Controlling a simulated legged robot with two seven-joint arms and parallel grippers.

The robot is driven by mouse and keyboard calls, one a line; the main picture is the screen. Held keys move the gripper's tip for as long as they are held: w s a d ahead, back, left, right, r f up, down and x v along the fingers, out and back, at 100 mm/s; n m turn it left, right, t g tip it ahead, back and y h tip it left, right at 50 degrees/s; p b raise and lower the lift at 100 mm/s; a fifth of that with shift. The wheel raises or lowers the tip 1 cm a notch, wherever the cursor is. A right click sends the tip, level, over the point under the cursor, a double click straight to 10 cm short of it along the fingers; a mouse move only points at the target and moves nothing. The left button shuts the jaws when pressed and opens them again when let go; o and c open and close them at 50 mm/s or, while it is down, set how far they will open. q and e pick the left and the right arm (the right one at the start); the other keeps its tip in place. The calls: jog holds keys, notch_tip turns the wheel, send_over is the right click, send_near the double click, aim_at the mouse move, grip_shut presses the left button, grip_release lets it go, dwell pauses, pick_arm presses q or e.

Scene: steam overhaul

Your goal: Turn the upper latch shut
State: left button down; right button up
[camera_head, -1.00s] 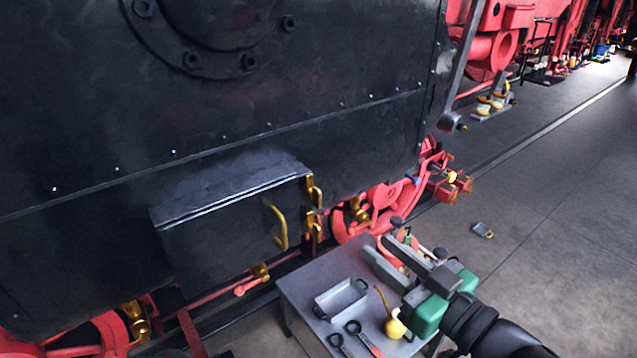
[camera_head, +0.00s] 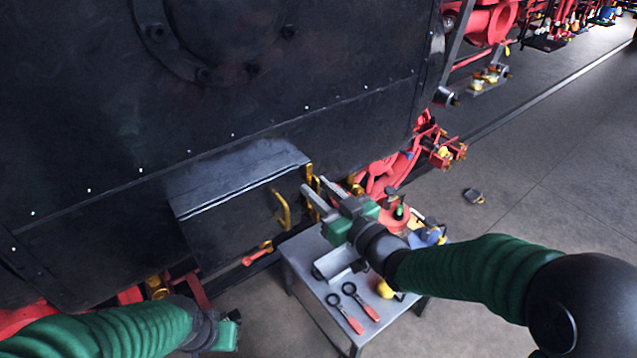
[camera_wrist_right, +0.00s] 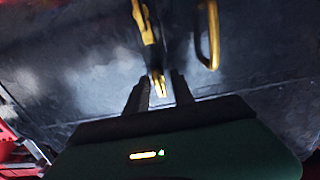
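A dark metal box (camera_head: 225,225) with a brass handle (camera_head: 283,210) hangs on the black locomotive side. The upper latch (camera_head: 309,171), brass, is at the box's right edge near the lid, partly hidden by my right gripper (camera_head: 315,187). In the right wrist view, the fingers of my right gripper (camera_wrist_right: 161,88) are apart, with the end of the upper latch (camera_wrist_right: 158,84) seen between them; contact cannot be told. A second brass latch (camera_wrist_right: 144,20) and the handle (camera_wrist_right: 208,35) show farther up there. My left gripper (camera_head: 226,332) is at the lower left; its fingers are not clear.
A grey table (camera_head: 310,296) stands below, right of the box. It holds a tray (camera_head: 338,262), two red-handled tools (camera_head: 352,318), a yellow item (camera_head: 385,289) and other items, partly under my right arm. Red wheel parts (camera_head: 385,178) are behind.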

jog(key=shift+w+a, duration=0.1)
jog(key=shift+d+f, duration=0.1)
jog(key=shift+d, duration=0.1)
jog(key=shift+w+d, duration=0.1)
jog(key=shift+d, duration=0.05)
grip_shut()
